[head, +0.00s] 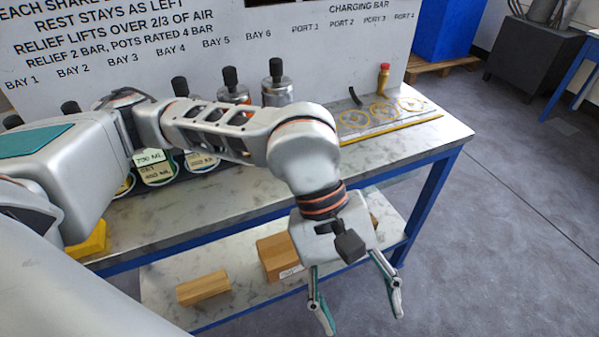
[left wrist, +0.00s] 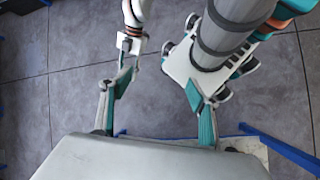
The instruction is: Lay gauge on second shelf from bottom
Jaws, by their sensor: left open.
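My left gripper (head: 358,312) is open and empty, pointing down in front of the bench's lower shelf. I cannot make out a gauge for certain in either view.
Wooden blocks (head: 203,288) and (head: 277,256) lie on the lower shelf. Black-capped vessels (head: 277,88) stand at the back of the worktop (head: 420,132). A red-topped item (head: 383,78) stands near yellow ring marks.

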